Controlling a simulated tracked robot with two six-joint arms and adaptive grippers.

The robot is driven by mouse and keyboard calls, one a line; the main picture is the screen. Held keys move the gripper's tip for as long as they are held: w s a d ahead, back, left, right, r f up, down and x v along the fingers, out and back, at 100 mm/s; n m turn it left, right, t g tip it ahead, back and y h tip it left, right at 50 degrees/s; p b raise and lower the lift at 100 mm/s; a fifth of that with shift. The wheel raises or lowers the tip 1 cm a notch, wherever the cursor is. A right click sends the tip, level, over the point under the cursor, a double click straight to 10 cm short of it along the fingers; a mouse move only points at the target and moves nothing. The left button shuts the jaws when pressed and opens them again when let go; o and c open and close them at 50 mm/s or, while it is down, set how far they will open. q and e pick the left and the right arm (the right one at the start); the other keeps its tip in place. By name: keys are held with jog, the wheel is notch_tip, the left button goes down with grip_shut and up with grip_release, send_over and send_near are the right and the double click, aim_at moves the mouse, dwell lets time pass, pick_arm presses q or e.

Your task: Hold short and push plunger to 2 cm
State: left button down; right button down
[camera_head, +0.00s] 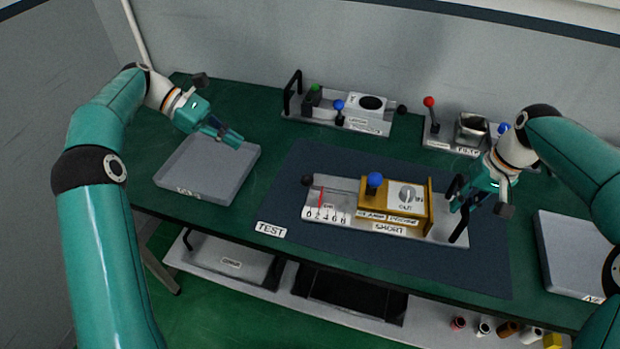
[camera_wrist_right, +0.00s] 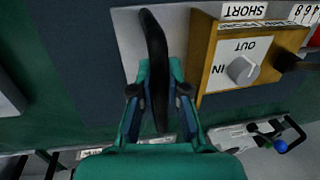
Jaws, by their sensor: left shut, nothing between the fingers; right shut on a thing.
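The short (camera_head: 385,225) lies on the dark blue TEST mat (camera_head: 290,175). It has a yellow body with a blue clamp knob (camera_head: 375,181) and an IN/OUT dial (camera_head: 408,195). Its plunger has a black knob (camera_head: 307,181) at the left end. A red pointer (camera_head: 320,196) stands over the low end of the number scale (camera_head: 325,215); its exact reading is too small to tell. My right gripper (camera_head: 466,197) is shut on the short's black handle (camera_wrist_right: 153,45) at its right end. My left gripper (camera_head: 233,139) is shut and empty above the grey tray, left of the plunger.
The grey tray (camera_head: 192,190) lies at the left and another tray (camera_head: 575,265) at the right. Behind the mat stand a device with a blue knob and handle (camera_head: 338,118) and a device with a red knob (camera_head: 430,120). The mat left of the plunger is clear.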

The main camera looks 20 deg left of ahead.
jog(key=shift+f, duration=0.1)
jog(key=c, duration=1.1)
grip_release()
jog(key=shift+w, duration=0.1)
jog(key=r, duration=0.4)
jog(key=d+r, duration=0.1)
jog(key=r, duration=0.2)
jog(key=d+r, duration=0.1)
jog(key=r, duration=0.3)
jog(key=shift+d+r, duration=0.15)
jog(key=shift+r, duration=0.2)
